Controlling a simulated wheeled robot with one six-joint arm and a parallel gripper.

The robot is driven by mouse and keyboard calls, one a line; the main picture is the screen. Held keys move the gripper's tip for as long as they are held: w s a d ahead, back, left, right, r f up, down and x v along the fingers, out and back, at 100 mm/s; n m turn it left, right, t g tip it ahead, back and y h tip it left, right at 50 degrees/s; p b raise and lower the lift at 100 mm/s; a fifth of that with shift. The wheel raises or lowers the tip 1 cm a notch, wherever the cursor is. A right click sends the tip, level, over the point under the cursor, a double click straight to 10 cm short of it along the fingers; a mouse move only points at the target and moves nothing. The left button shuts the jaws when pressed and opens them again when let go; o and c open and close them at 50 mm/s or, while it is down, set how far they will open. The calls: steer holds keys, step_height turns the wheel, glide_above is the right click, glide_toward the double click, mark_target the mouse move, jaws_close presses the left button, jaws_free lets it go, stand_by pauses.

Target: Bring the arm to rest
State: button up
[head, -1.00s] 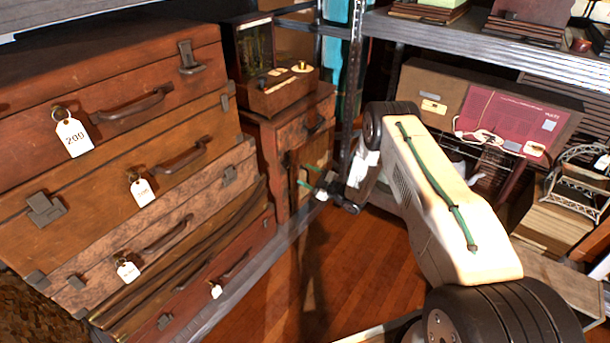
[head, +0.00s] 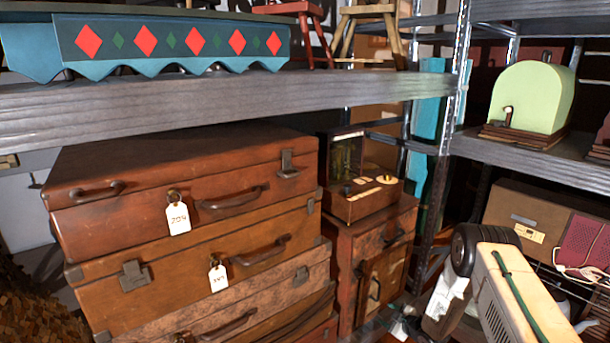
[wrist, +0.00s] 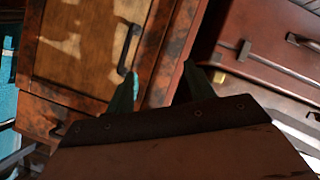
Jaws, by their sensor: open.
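My arm reaches in from the lower right of the head view, with its pale link and black joint in sight. Its far end hangs down near the bottom edge, so my gripper is mostly cut off there. In the wrist view my gripper (wrist: 160,82) shows two dark fingers set apart with nothing between them. They point toward a small wooden cabinet (wrist: 80,45) with a dark handle. The cabinet also shows in the head view (head: 350,290), left of my arm.
Stacked brown suitcases (head: 190,200) fill the left. A grey shelf (head: 200,105) runs above them, carrying a blue diamond-patterned valance (head: 170,42). A metal rack post (head: 445,130) stands behind my arm. A green rounded box (head: 530,95) sits on the right shelf.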

steer(key=s+d+r+m+g+h, duration=0.25)
steer(key=s+r, duration=0.35)
steer(key=r, duration=0.3)
steer(key=s+d+r+m+g+h, duration=0.1)
steer(key=s+r+m+g+h, duration=0.2)
steer(key=s+r, duration=0.45)
steer(key=s+d+r+m+g+h, duration=0.25)
steer(key=s+r+g, duration=0.2)
steer(key=r, duration=0.65)
steer(key=s+a+r+m+y, duration=0.1)
steer(key=s+a+r, duration=0.3)
steer(key=s+r, duration=0.5)
steer(key=s+a+r+m, duration=0.1)
steer(key=s+a+r, duration=0.2)
steer(key=s+r, duration=0.6)
steer(key=s+a+r+m+y, duration=0.1)
steer(key=s+a+r, duration=0.3)
steer(key=s+r, duration=0.6)
steer(key=s+m, duration=0.1)
steer(key=s, duration=0.5)
steer(key=shift+s+a+y, duration=0.3)
steer(key=shift+r, duration=0.1)
